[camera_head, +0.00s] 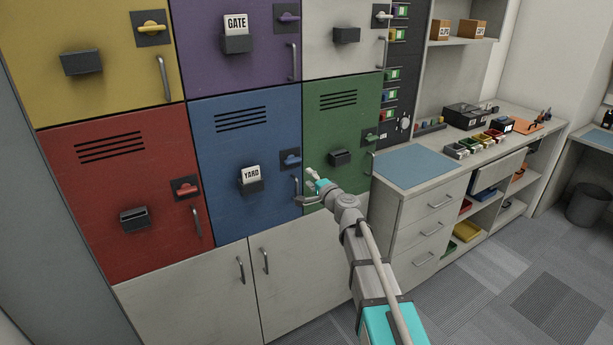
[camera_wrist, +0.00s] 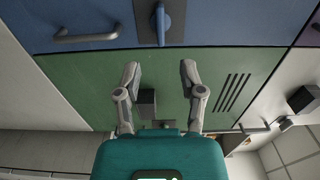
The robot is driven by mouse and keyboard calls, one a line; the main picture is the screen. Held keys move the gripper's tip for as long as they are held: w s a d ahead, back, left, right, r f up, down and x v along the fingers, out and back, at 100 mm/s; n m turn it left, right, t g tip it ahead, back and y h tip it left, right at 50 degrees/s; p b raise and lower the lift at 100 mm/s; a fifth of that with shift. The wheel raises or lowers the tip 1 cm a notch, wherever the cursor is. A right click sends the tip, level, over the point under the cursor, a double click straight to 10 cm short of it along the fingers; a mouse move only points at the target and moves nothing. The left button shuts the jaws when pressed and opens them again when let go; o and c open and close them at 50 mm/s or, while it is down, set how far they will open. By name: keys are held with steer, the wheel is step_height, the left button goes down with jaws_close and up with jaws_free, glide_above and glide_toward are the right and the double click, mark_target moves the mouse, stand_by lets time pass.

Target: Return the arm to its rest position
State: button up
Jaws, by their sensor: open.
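My gripper (camera_head: 311,183) is at the end of my outstretched arm, in front of the blue (camera_head: 240,140) and green (camera_head: 335,120) locker doors. In the wrist view my gripper (camera_wrist: 159,70) has its two fingers spread wide with nothing between them. The green door (camera_wrist: 75,80) lies behind the fingers, with its dark card holder (camera_wrist: 147,103) partly beside the left finger. The blue door's latch (camera_wrist: 162,20) and handle (camera_wrist: 87,33) show beyond the fingertips. I cannot tell the exact gap between the fingertips and the doors.
Red (camera_head: 115,210), yellow (camera_head: 95,25), purple (camera_head: 245,65) and white (camera_head: 330,60) lockers surround them, all shut. Cards read GATE (camera_head: 237,23) and YARD (camera_head: 251,174). Right of my arm stands a drawer counter (camera_head: 430,205) with a blue mat (camera_head: 414,165). Carpet (camera_head: 480,295) is clear.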

steer(key=shift+s, duration=0.1)
stand_by(0.3)
steer(key=s+d+f+n+g+h, duration=0.1)
steer(key=s+d+f+n+g, duration=0.2)
steer(key=s+f+n+g, duration=0.4)
steer(key=s+d+f+n+g+h, duration=0.1)
steer(key=s+d+f+n+g, duration=0.15)
steer(key=s+f, duration=0.45)
steer(key=s+d+f+g+h, duration=0.2)
steer(key=s+d+h, duration=0.2)
steer(key=s+d, duration=0.3)
steer(key=s+d+f+n+g+h, duration=0.1)
steer(key=s+d+f+g+h, duration=0.1)
steer(key=s+d, duration=0.6)
steer(key=shift+s+f+g+h, duration=0.3)
steer(key=shift+s+g+h, duration=0.45)
steer(key=shift+s+h, duration=0.2)
steer(key=shift+n, duration=0.25)
